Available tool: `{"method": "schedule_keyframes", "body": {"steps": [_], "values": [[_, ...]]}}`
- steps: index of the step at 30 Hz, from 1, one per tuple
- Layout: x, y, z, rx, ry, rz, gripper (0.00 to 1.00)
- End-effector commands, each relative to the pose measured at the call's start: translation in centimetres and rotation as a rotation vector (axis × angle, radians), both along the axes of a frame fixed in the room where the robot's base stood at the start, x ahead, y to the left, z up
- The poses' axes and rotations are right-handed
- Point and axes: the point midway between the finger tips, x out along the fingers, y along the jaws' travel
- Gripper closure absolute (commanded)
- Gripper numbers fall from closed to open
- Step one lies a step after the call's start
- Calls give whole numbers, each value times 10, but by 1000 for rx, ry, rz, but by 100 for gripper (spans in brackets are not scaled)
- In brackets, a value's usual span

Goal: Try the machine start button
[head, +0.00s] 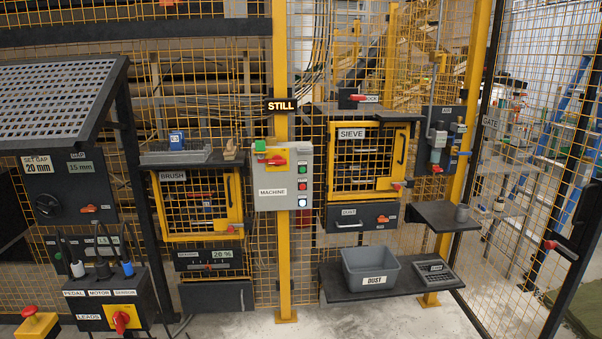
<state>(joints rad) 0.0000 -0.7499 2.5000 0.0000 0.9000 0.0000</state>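The grey control box (267,203) labelled MACHINE hangs on the yellow post at the middle of the head view. On its right side are a green button (303,170), a red button (303,185) and a white button (302,202), one above the other. Their small labels cannot be read. A red rotary handle (276,160) sits on a yellow plate at the box's upper left, beside a green piece (260,146). A lit sign (281,105) above the box reads STILL. My gripper is not in view.
The BRUSH door (172,176) is left of the box and the SIEVE door (352,134) right. A pedestal with a red button (29,311) stands front left. Concrete floor shows at the front.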

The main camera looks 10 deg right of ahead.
Motion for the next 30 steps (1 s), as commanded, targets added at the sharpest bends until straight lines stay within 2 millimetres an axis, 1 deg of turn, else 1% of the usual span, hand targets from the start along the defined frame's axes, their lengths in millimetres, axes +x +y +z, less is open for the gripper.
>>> {"method": "schedule_keyframes", "body": {"steps": [8,9,11,12,30], "values": [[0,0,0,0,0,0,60],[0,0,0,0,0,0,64],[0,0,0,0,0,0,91],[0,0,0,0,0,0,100],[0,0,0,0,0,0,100]]}}
